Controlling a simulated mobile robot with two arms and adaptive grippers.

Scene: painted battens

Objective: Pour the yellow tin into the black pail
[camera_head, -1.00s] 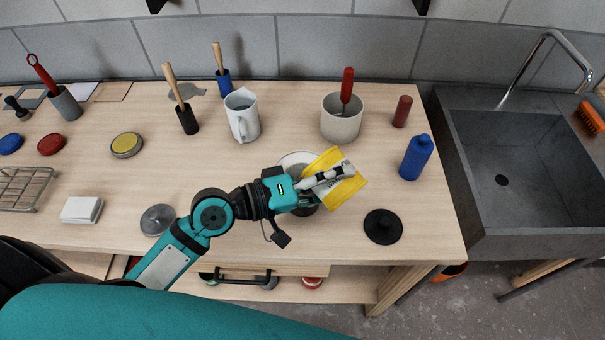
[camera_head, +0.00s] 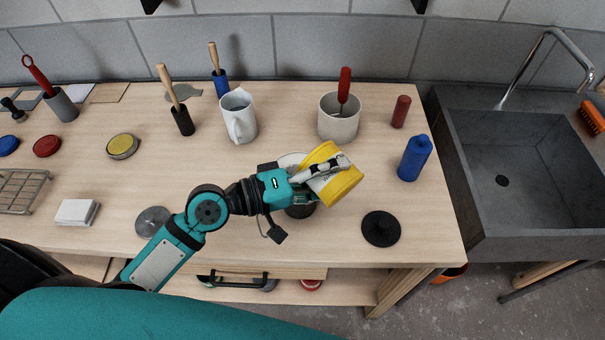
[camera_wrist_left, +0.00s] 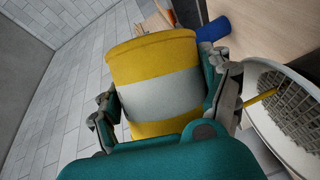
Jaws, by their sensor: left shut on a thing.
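The yellow tin (camera_head: 344,187) with a pale label band is held tilted in my left gripper (camera_head: 322,172). In the left wrist view, the fingers of the left gripper (camera_wrist_left: 170,95) press on both sides of the tin (camera_wrist_left: 155,50). The pail (camera_head: 300,211) is mostly hidden below the gripper and tin; a dark side and a pale rim show. In the wrist view the pail (camera_wrist_left: 300,160) has a pale rim and a grid inside. A thin yellow streak (camera_wrist_left: 262,97) crosses its edge; I cannot tell whether it is paint. My right gripper is out of view.
A white jug (camera_head: 239,118), a pale pot (camera_head: 339,122) with a red-handled tool, a blue bottle (camera_head: 414,160) and a red cylinder (camera_head: 401,111) stand behind. A black disc (camera_head: 381,229) lies at front right. A sink (camera_head: 505,160) is at far right.

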